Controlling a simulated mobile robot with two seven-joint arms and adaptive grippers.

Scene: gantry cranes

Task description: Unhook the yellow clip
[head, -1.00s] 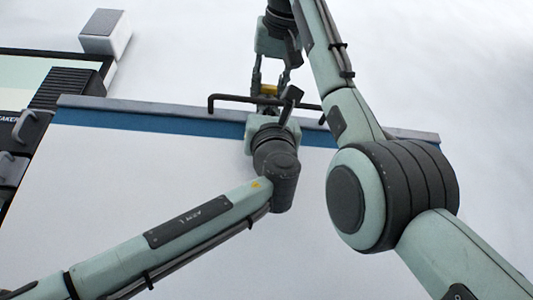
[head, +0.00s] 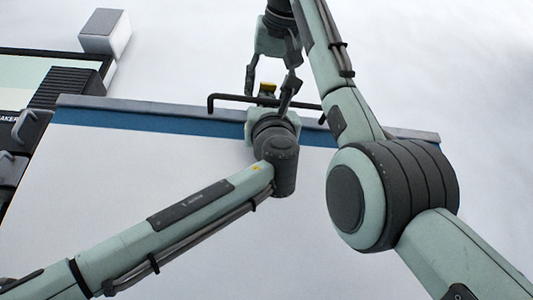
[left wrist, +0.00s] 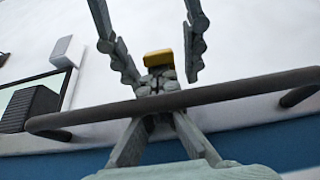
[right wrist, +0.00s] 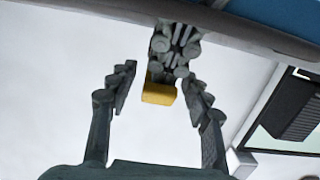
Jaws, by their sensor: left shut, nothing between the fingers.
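The yellow clip (head: 267,87) is a small block just above the dark bar (head: 228,97). It also shows in the left wrist view (left wrist: 158,58) and the right wrist view (right wrist: 159,94). My left gripper (left wrist: 160,92) is shut, and its fingers come together at the bar, right beside the clip. Whether they touch the clip I cannot tell. My right gripper (right wrist: 160,88) comes from the opposite side. Its fingers are open, one on each side of the clip with visible gaps. In the head view, the left gripper's fingers are mostly hidden behind its wrist.
The dark bar runs along the blue-edged panel (head: 150,121) and bends at its ends. A grey box (head: 105,31) and a dark ribbed unit (head: 66,88) stand at the upper left. Pale open space surrounds the clip.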

